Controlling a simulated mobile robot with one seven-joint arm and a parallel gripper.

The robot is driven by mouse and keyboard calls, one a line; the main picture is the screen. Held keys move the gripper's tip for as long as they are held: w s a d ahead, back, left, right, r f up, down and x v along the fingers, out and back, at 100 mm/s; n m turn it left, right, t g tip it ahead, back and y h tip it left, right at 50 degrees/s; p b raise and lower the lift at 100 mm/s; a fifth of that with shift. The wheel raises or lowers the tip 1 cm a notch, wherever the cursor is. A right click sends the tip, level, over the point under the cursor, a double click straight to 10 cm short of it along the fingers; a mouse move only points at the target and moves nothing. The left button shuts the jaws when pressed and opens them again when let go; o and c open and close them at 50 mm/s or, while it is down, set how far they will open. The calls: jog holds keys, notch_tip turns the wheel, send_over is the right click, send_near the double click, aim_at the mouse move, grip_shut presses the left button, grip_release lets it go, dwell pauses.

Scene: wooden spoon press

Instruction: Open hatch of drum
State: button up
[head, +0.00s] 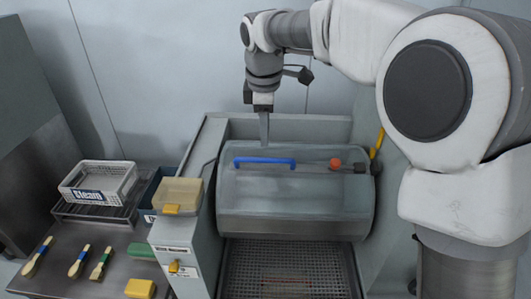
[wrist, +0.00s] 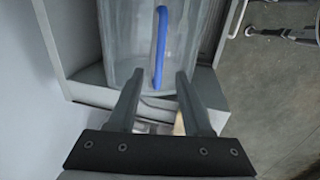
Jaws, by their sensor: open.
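The drum (head: 290,205) is a grey, rounded cylinder lying across its housing, and its hatch appears closed. A blue handle bar (head: 264,161) runs along the upper front of the drum. In the wrist view the drum (wrist: 130,45) lies ahead of the fingers, with the blue handle (wrist: 160,45) just beyond and between the fingertips. My gripper (head: 264,140) points down above and behind the blue handle, apart from it. In the wrist view my gripper (wrist: 158,80) has its two fingers spread with nothing between them.
A red knob (head: 335,163) sits right of the handle, and a yellow lever (head: 377,143) stands at the drum's right end. The housing's left wall (head: 190,200) rises beside the drum.

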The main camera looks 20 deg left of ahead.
aim_at(265, 159)
jog(key=x, duration=0.8)
jog(key=shift+f, duration=0.4)
grip_shut()
dwell(0.9)
